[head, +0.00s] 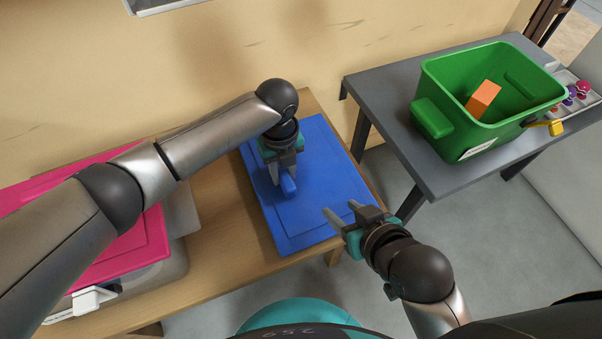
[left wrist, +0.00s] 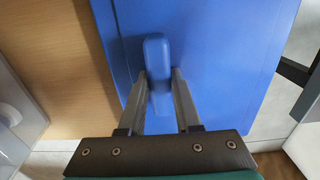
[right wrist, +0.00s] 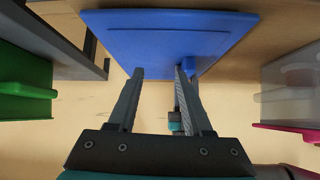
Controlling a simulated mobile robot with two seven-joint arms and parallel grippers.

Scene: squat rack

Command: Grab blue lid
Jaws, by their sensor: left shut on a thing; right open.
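The blue lid (head: 325,150) lies flat on the right part of the wooden table, with a raised blue handle (head: 288,187) near its middle. My left gripper (head: 280,181) is over the lid, shut on that handle. In the left wrist view the handle (left wrist: 157,65) stands between the two fingers (left wrist: 160,85). My right gripper (head: 340,215) is open and empty, just off the lid's lower right edge. The right wrist view shows its parted fingers (right wrist: 158,75) with the lid (right wrist: 165,42) beyond them.
A pink lid (head: 120,250) covers a clear bin at the left of the wooden table (head: 215,235). A grey table (head: 385,85) at the right holds a green bin (head: 440,90) with an orange block (head: 483,99) inside. Floor shows between the tables.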

